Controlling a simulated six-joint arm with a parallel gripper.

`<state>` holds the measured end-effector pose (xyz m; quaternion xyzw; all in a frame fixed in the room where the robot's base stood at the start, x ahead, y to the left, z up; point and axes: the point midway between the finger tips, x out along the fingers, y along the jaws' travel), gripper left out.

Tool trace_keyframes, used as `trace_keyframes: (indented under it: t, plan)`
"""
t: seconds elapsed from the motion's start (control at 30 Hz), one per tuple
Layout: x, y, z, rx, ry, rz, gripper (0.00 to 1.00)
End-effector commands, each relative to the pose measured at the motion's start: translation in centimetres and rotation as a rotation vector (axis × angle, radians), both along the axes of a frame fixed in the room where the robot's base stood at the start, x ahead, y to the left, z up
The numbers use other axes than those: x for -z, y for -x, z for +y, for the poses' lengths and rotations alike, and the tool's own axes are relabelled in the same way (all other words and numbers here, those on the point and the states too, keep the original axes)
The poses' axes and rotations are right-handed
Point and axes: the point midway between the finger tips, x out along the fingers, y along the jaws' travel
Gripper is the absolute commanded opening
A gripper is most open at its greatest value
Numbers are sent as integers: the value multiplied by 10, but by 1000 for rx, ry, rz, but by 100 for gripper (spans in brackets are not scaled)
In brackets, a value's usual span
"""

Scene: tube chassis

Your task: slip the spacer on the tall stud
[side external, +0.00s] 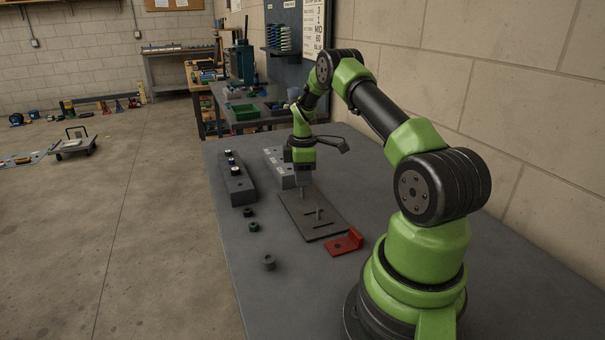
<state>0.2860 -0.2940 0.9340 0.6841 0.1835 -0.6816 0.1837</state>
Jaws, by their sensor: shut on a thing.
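My gripper (304,180) points down over the far end of a dark flat plate (311,232) on the table. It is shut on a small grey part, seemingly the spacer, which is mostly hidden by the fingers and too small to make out. One upright grey stud (318,214) stands bare near the middle of the plate. A thin grey upright shape shows directly below my gripper at the plate's far end; I cannot tell whether it is a stud, a finger or the held part, or whether they touch.
A red bracket (344,242) lies by the plate's near end. A grey round piece (269,262) and dark green and black rings (253,227) stand left of it. A dark block (236,185) and a light grey block (279,167) stand farther back.

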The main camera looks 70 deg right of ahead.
Motion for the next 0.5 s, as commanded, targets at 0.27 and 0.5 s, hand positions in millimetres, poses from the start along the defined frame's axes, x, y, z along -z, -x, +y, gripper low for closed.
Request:
trace_keyframes:
  t: [0.27, 0.5]
  plan:
    - [9, 0, 0, 1, -1, 1, 0]
    - [16, 0, 0, 2, -2, 1, 0]
